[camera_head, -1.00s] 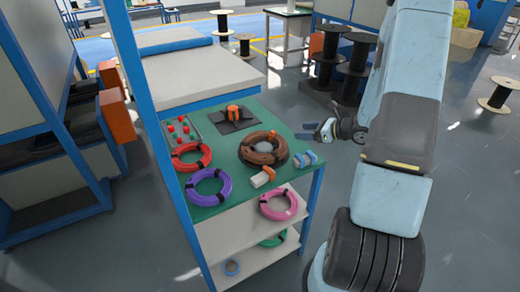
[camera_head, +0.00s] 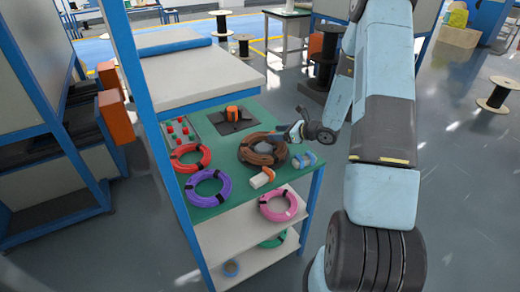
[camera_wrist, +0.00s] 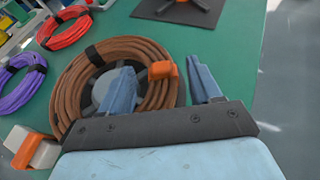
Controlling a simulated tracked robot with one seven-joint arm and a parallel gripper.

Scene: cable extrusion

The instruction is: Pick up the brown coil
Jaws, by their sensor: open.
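The brown coil (camera_head: 252,156) lies on the green tabletop near its right side in the head view. It has black ties and a grey round centre, and fills the middle of the wrist view (camera_wrist: 70,91). My gripper (camera_head: 292,132) is at the coil's right edge. In the wrist view its two blue fingers (camera_wrist: 163,84) are apart, one over the coil's centre and the other beyond its outer right side. The coil's right rim shows between them. I cannot tell how high the fingers are above the coil.
A red coil (camera_head: 180,163) and a purple coil (camera_head: 195,198) lie to the left on the tabletop. A white and orange tool (camera_head: 259,179) and a blue-grey item (camera_head: 304,160) are close by. A pink coil (camera_head: 264,209) is on the shelf below. A raised white shelf (camera_head: 190,80) stands behind.

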